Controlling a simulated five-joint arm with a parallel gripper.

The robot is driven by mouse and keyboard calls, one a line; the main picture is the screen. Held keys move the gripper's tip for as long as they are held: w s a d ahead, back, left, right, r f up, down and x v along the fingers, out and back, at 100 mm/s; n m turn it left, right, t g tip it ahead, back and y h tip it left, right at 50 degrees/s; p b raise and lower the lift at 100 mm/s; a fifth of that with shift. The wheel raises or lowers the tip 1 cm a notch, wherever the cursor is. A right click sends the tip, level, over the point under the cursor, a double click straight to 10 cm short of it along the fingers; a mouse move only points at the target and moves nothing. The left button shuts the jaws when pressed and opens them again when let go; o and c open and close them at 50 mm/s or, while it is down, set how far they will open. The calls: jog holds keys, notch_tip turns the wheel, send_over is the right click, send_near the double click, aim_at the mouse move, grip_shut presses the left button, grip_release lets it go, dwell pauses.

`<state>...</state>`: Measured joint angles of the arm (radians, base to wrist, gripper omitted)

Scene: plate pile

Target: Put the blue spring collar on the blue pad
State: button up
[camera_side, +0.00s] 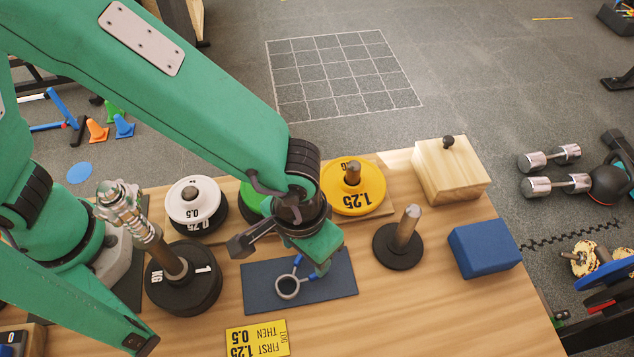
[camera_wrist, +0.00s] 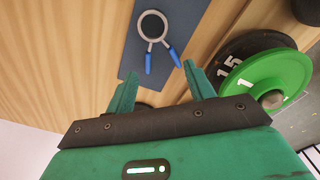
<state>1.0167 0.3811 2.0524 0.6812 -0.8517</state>
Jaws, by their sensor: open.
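The spring collar (camera_side: 297,292) is a grey ring with two blue handles. It lies on the flat dark blue pad (camera_side: 340,285), near the pad's middle in the side view. In the wrist view the collar (camera_wrist: 153,39) lies on the pad (camera_wrist: 192,18) with its handles pointing toward my fingers. My gripper (camera_side: 318,266) is over the pad, close to the handles. In the wrist view its two fingers (camera_wrist: 160,75) are apart, with the handle ends just ahead of the gap and nothing between the fingers.
A black weight plate on a post (camera_side: 185,290) stands left of the pad. A black-based peg (camera_side: 398,250) and a blue block (camera_side: 485,248) stand to the right. White (camera_side: 193,212), green (camera_wrist: 265,82) and yellow (camera_side: 345,200) plates stand behind. A yellow sign (camera_side: 257,338) lies in front.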

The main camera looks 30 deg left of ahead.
notch_tip(320, 180, up, 8)
jog(key=shift+s+f, duration=0.15)
jog(key=shift+f, duration=0.05)
jog(key=shift+a, duration=0.1)
dwell(0.6)
jog(key=w+a+r+t, duration=0.1)
jog(key=w+a+r, duration=0.45)
jog(key=a, duration=0.45)
jog(key=s+a+r+n+t, duration=0.1)
jog(key=s+a+r+t, duration=0.1)
jog(key=a, duration=1)
jog(key=s+a+r+t, duration=0.2)
jog(key=a+r, duration=0.2)
jog(key=a, duration=0.8)
jog(key=shift+r+n, duration=0.15)
jog(key=shift+n, duration=0.25)
